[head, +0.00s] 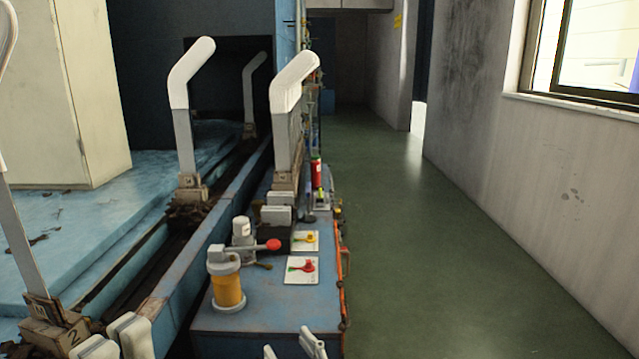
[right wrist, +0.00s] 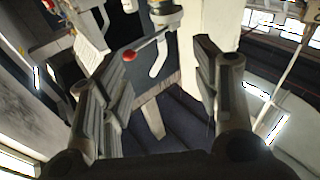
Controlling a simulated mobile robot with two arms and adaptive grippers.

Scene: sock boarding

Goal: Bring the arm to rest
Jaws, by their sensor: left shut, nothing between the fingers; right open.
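My left gripper (head: 115,340) is low at the left of the head view, its fingers close together with nothing visible between them. My right gripper (head: 297,347) shows only its fingertips at the bottom edge of the head view. In the right wrist view, its two fingers (right wrist: 165,80) stand wide apart with nothing gripped. Upright foot-shaped boards with white upper parts stand along the line: one in the middle (head: 190,120), one nearer the blue bench (head: 290,130), and one farther back (head: 249,90). Both grippers are apart from these boards.
A blue bench (head: 240,318) carries an amber-bodied unit (head: 227,285), a red-knobbed lever (head: 273,245) and valve plates. The lever also shows in the right wrist view (right wrist: 128,55). A numbered block (head: 72,335) is beside my left gripper. The green floor (head: 420,250) at right is clear.

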